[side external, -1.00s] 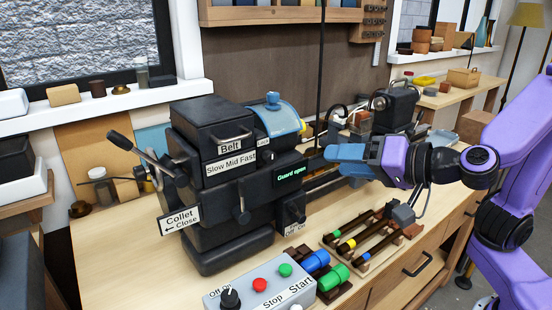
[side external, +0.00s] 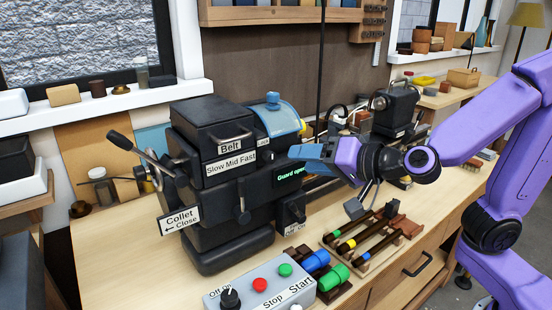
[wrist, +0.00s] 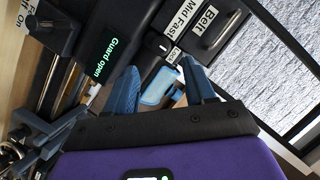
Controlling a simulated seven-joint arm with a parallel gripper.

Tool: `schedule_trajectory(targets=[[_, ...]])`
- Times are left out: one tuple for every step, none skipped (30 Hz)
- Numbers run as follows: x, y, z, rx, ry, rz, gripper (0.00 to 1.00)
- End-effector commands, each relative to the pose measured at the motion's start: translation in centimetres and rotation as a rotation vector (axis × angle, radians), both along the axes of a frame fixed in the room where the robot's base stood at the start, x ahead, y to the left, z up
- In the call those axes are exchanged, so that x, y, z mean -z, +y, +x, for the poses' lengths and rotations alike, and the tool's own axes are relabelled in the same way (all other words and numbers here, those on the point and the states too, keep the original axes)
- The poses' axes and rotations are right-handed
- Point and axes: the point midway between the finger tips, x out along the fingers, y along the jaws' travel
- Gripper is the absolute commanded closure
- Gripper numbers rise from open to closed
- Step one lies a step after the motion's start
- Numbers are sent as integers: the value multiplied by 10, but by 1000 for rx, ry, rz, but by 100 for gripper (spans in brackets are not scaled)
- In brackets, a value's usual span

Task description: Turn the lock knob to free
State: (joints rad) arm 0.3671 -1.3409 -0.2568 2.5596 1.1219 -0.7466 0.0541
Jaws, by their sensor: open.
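The black lathe headstock (side external: 225,190) stands on the bench, with a small "Lock" label (side external: 262,141) beside its blue cover (side external: 278,118). In the wrist view a small dark knob (wrist: 157,42) sits next to the "Lock" label (wrist: 173,55); I take it for the lock knob. Its setting is not readable. In the side view the knob cannot be made out. My gripper (side external: 306,155) is at the headstock's right side, near the "Guard open" display (side external: 290,174). Its blue fingers are apart and empty, and the knob shows beyond the gap between their tips (wrist: 160,66).
The belt cover with a handle (side external: 225,135) and a speed label lie left of the lock area. A control box (side external: 260,285) with buttons stands in front. A rack of tools (side external: 365,240) lies below my gripper. A thin dark post (side external: 321,60) rises behind.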

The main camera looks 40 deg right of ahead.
Motion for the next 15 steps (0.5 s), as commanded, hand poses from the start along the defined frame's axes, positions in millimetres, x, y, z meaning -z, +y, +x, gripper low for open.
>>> schedule_trajectory(targets=[[2, 2, 8, 3, 0, -2, 46], [4, 4, 12, 3, 1, -3, 46], [5, 5, 17, 4, 0, -3, 46], [7, 6, 21, 4, 1, -2, 46], [8, 7, 26, 4, 2, -3, 46], [10, 8, 30, 3, 3, -4, 46], [10, 10, 33, 2, 2, -2, 46], [11, 11, 36, 3, 1, -1, 46], [12, 12, 41, 3, 2, -2, 46], [13, 13, 44, 3, 1, -1, 46], [14, 14, 48, 3, 2, -2, 46], [16, 15, 52, 2, 2, -2, 46], [17, 15, 55, 3, 3, -2, 46], [17, 16, 58, 3, 1, -1, 46], [19, 18, 62, 3, 1, -1, 46]])
